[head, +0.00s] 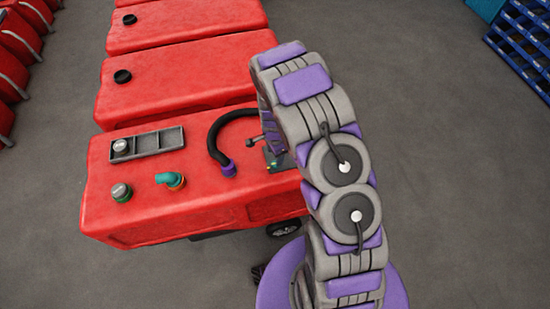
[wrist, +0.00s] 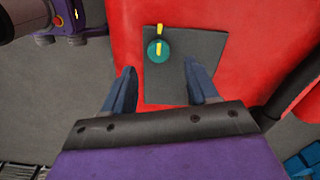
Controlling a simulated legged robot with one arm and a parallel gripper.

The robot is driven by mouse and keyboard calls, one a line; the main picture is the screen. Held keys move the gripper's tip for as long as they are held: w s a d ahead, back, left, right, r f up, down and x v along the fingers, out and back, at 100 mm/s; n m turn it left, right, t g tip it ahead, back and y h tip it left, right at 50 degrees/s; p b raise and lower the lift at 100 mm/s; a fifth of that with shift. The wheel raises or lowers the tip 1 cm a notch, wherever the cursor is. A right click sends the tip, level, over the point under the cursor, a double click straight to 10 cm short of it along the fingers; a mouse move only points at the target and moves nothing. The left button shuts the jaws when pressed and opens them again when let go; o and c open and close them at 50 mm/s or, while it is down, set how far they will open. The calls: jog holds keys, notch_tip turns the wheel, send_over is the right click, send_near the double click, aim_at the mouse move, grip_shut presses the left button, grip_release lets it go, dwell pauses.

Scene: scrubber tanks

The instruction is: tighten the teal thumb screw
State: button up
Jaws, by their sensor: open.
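The teal thumb screw (wrist: 153,52) is a round knob with a yellow stripe on its top. It sits on a dark grey plate (wrist: 180,90) on the red tank. A second yellow mark (wrist: 160,29) lies just beyond the screw, roughly in line with the stripe. My gripper (wrist: 159,68) is open over the plate. Its two fingers are on either side of the picture below the screw, with nothing between them. The screw appears ahead of the fingertips and apart from them. In the head view my arm hides most of the plate, and the screw is not clear.
The red tank (head: 205,205) carries a black hose (head: 218,130) with a purple end, left of my arm. More red tanks (head: 175,70) stand behind.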

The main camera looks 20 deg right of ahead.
notch_tip(320, 180, up, 12)
jog(key=shift+p, duration=0.45)
jog(key=shift+r, duration=0.1)
